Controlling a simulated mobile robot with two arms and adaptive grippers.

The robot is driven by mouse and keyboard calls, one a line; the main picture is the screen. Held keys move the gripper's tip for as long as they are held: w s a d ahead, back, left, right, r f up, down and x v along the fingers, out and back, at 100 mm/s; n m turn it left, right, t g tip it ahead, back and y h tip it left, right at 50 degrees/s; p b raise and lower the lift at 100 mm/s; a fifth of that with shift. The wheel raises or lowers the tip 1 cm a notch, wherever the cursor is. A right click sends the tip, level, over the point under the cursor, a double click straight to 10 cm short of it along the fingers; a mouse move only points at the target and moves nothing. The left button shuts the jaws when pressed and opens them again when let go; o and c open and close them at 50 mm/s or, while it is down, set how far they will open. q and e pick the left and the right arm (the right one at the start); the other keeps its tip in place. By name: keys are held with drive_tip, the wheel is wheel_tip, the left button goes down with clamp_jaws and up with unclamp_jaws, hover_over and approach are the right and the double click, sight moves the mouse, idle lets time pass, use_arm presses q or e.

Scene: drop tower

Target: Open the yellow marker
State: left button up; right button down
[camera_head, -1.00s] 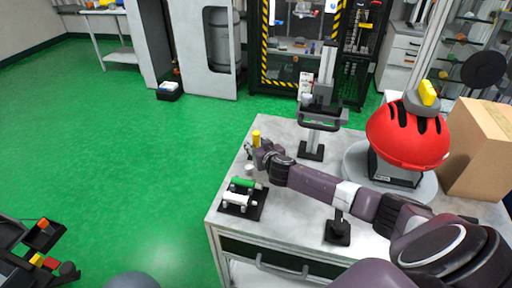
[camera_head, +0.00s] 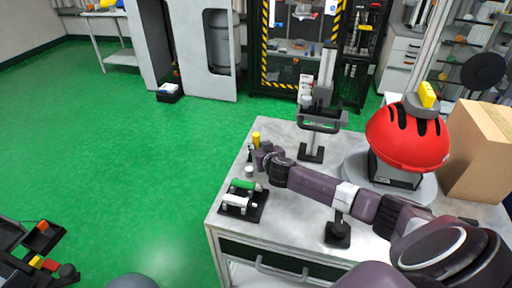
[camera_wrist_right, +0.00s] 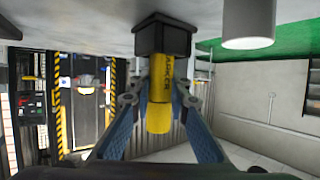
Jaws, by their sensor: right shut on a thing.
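The yellow marker (camera_head: 256,137) stands upright near the table's far left edge. In the right wrist view, the marker (camera_wrist_right: 160,90) has one end in a small black holder (camera_wrist_right: 163,37), and dark lettering runs along it. My right gripper (camera_head: 259,153) is at the marker, just below its visible top in the head view. In the right wrist view, the blue fingers of the right gripper (camera_wrist_right: 158,100) are on either side of the marker and shut on it. My left gripper is not in view.
A white cylinder (camera_head: 249,171) stands close to the marker. A black rack (camera_head: 238,209) with green and white tubes is nearer the front. A stand (camera_head: 318,123), a red helmet (camera_head: 405,138) and a cardboard box (camera_head: 478,150) occupy the table's back and right.

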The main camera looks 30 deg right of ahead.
sight(256, 134)
wheel_tip(256, 134, up, 20)
drive_tip(key=shift+p, duration=0.4)
drive_tip(key=c, duration=2.5)
unclamp_jaws()
drive_tip(key=shift+f, duration=0.1)
clamp_jaws()
